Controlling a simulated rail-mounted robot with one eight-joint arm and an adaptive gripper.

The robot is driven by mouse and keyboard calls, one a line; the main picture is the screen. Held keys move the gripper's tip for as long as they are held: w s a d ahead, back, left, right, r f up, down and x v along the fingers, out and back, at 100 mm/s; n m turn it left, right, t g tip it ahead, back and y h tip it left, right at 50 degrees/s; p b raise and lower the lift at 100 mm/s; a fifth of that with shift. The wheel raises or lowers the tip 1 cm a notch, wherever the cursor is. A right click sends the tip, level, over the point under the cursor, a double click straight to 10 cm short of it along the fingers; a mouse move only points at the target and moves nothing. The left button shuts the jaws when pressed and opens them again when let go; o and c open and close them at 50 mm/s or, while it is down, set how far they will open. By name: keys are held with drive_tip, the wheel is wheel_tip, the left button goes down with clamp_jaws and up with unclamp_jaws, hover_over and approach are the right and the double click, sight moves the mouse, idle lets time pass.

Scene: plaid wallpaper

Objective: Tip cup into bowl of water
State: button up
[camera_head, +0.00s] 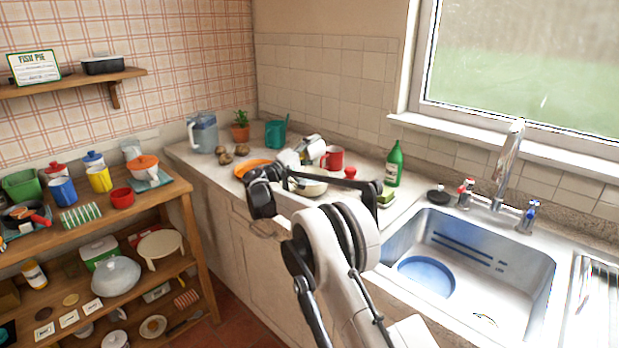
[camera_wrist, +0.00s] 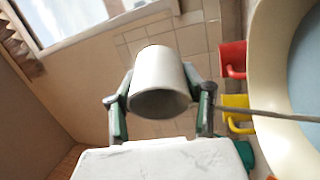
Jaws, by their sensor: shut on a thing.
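A pale cup (camera_wrist: 160,75) is held between the two fingers of my gripper (camera_wrist: 157,92), with its mouth toward the wrist camera. In the head view the cup (camera_head: 311,145) appears tilted above the counter, with my gripper (camera_head: 297,160) partly hidden by my arm. A cream bowl (camera_head: 311,188) sits on the counter just below it, partly covered by my arm. In the wrist view the bowl's cream rim (camera_wrist: 262,75) and pale blue inside show at the right edge, apart from the cup. I cannot tell whether the cup holds anything.
A red mug (camera_head: 333,158), a green bottle (camera_head: 394,166) and a green sponge (camera_head: 386,197) stand near the bowl. An orange plate (camera_head: 250,169) lies to the left. The sink (camera_head: 480,262) is at the right. A thin rod (camera_wrist: 265,115) crosses toward the bowl in the wrist view.

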drive_tip(key=shift+s+a+r+t+b, duration=0.15)
drive_tip(key=shift+r+t+b, duration=0.25)
drive_tip(key=shift+r, duration=0.6)
drive_tip(key=shift+a+r+n+t+h+b, duration=0.25)
drive_tip(key=shift+r+n+t+h+b, duration=0.4)
drive_tip(key=shift+r+t, duration=0.2)
drive_tip(key=shift+r, duration=0.2)
drive_tip(key=shift+s+r, duration=0.1)
drive_tip(key=shift+r, duration=0.2)
drive_tip(key=shift+a+r, duration=0.1)
